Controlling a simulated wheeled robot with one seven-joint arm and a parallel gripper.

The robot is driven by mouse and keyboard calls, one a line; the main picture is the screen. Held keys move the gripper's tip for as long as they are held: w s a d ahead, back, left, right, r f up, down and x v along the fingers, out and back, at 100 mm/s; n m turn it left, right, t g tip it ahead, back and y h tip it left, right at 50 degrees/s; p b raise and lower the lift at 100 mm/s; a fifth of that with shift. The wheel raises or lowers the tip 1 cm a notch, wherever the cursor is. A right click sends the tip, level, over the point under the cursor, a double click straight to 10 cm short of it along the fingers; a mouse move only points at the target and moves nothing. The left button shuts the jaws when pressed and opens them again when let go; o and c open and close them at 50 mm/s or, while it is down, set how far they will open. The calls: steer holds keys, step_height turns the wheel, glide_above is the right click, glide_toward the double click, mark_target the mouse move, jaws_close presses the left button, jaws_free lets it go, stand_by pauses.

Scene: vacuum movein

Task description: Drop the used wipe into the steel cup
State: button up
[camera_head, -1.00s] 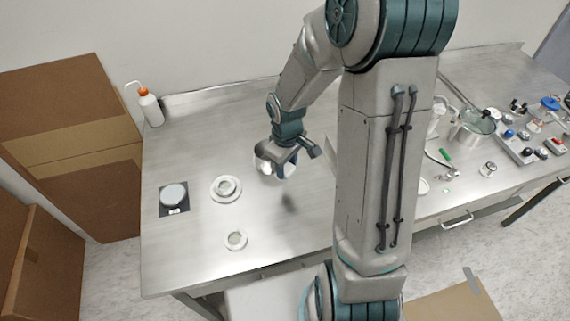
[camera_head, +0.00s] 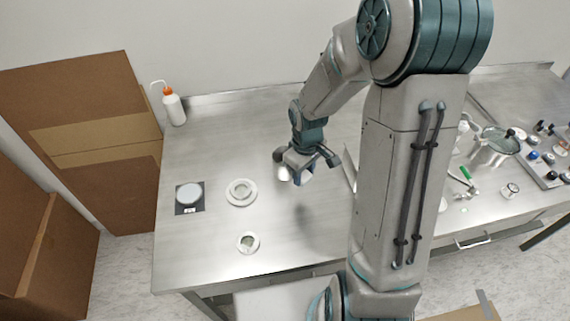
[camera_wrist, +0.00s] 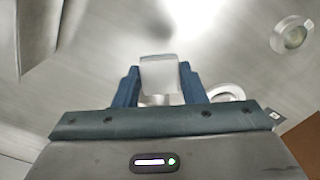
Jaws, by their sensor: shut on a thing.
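My gripper (camera_head: 298,178) is raised above the middle of the steel bench and shut on a pale grey-white thing (camera_head: 284,173). In the wrist view, this thing (camera_wrist: 160,75) sits between the two blue fingers; its shape fits a folded wipe, but I cannot be sure. A small round open vessel (camera_head: 248,242) with a dark greenish inside stands near the bench's front edge; it also shows at the upper right of the wrist view (camera_wrist: 292,37). A white ringed dish (camera_head: 241,192) stands left of my gripper. I cannot tell for sure which vessel is the steel cup.
A scale (camera_head: 189,196) is at the bench's left. A wash bottle (camera_head: 174,107) stands at the back left. A steel pot (camera_head: 494,147), a small round jar (camera_head: 510,190) and several small items crowd the right. Bare bench (camera_head: 290,238) lies in front of my gripper.

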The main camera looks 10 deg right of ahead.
steer(key=w+a+r+p, duration=0.1)
steer(key=w+r+p, duration=0.4)
steer(key=w+r, duration=0.5)
steer(key=f, duration=0.2)
steer(key=f+b, duration=0.2)
steer(key=f, duration=0.1)
steer(key=shift+s+f, duration=0.25)
steer(key=shift+f, duration=0.1)
steer(key=o, duration=1)
